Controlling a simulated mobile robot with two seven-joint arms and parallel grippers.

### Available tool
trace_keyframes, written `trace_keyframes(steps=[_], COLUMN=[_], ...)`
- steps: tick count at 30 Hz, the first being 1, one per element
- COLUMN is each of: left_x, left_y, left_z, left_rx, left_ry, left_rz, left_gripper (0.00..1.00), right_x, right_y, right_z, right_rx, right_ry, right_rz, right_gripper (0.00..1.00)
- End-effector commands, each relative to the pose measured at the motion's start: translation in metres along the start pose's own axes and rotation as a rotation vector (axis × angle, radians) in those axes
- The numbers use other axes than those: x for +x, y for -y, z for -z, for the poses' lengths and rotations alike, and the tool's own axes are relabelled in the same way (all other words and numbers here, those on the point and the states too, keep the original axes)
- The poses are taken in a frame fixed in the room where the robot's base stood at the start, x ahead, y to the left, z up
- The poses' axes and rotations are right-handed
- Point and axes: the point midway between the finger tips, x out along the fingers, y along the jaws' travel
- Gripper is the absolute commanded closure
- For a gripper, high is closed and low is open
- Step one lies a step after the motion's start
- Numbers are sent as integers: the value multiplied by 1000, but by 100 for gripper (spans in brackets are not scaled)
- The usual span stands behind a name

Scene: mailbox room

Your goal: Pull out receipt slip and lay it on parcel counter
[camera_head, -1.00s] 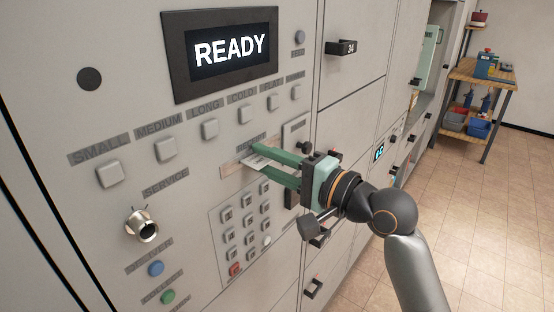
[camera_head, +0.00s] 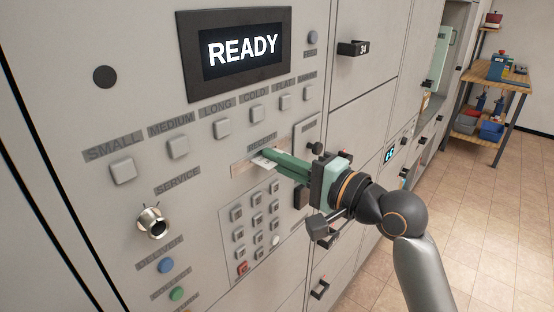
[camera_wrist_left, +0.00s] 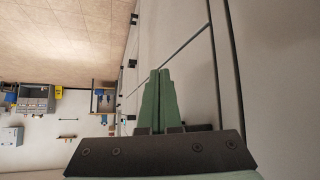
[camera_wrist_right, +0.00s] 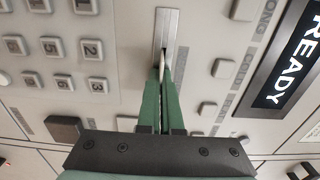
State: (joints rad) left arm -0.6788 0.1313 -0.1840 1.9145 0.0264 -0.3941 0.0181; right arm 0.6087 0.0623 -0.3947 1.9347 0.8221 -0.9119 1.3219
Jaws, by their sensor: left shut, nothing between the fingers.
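The receipt slip (camera_head: 259,161) is a small white strip at the receipt slot (camera_head: 240,170) in the grey locker panel. Its inner part is hidden in the slot. My right gripper (camera_head: 266,155) has its green fingers closed together on the slip, close to the panel. In the right wrist view, the slip (camera_wrist_right: 162,63) shows edge-on between the fingertips, below the metal slot plate (camera_wrist_right: 166,25). My left gripper (camera_wrist_left: 160,74) is shut and empty in the left wrist view, near pale locker fronts. I cannot clearly make out a parcel counter.
A keypad (camera_head: 257,222) lies below the slot, and a row of size buttons (camera_head: 223,128) lies above it. A READY screen (camera_head: 243,47) is at the top. A wooden shelf unit (camera_head: 490,75) stands far right. The tiled floor (camera_head: 480,210) in front is clear.

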Motion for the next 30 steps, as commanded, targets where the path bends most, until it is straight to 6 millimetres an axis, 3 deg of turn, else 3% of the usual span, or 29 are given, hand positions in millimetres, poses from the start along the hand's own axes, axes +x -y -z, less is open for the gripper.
trace_keyframes(steps=[5, 30], left_x=[-1, -8], left_y=[0, -1], left_z=[1, 9], left_rx=[0, 0], left_ry=[0, 1], left_rz=[0, 0], left_gripper=[100, 100], right_x=[-2, -53], right_y=[0, 0], right_z=[0, 1], right_rx=[0, 0], right_ry=[-1, -2], right_rz=[0, 0], right_gripper=[100, 100])
